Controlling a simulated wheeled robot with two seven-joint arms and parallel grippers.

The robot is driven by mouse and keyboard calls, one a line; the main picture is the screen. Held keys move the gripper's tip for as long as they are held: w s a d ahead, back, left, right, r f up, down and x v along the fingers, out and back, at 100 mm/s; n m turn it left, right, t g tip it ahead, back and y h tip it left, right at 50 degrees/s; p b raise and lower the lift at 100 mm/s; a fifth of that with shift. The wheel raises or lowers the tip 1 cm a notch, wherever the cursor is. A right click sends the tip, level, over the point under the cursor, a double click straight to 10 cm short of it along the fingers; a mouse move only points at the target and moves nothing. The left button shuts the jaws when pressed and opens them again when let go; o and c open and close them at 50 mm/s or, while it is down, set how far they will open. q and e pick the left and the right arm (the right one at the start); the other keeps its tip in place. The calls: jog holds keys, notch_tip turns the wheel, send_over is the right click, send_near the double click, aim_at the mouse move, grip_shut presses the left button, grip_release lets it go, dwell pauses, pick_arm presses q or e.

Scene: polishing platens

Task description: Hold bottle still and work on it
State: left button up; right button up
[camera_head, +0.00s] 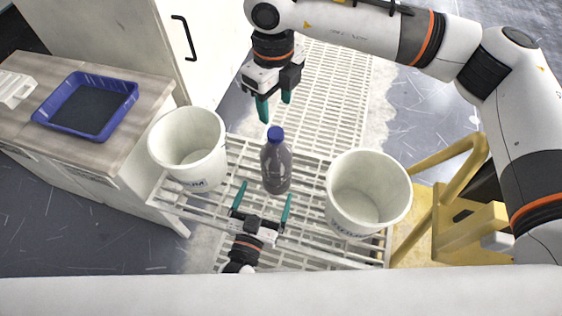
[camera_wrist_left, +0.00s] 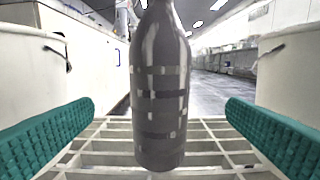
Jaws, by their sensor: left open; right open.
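A dark grey bottle (camera_head: 276,168) with a blue cap (camera_head: 275,134) stands upright on a white slatted rack (camera_head: 310,252), between two white buckets. My left gripper (camera_head: 262,197) is open just in front of the bottle, its teal fingers pointing at it. In the left wrist view the bottle (camera_wrist_left: 160,90) stands upright beyond and between the two open fingers, apart from both; its top is cut off. My right gripper (camera_head: 274,108) is open and empty above and behind the bottle, its fingers pointing down near the cap without visible contact.
A white bucket (camera_head: 203,178) stands left of the bottle and another white bucket (camera_head: 346,215) stands right. A blue tray (camera_head: 47,115) lies on a wooden-topped counter (camera_head: 135,118) at the left. A yellow frame (camera_head: 440,158) is at the right, below my right arm.

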aim_at(276, 164)
pick_arm(q)
jog(key=x, duration=1)
jog(key=c, duration=2)
pick_arm(e)
jog(key=m, duration=0.8)
jog(key=shift+m, duration=0.4)
jog(key=m, duration=0.8)
jog(key=shift+f+m, duration=0.1)
jog(key=shift+m, duration=0.3)
jog(key=shift+f, duration=3.95)
jog(key=shift+c, duration=0.3)
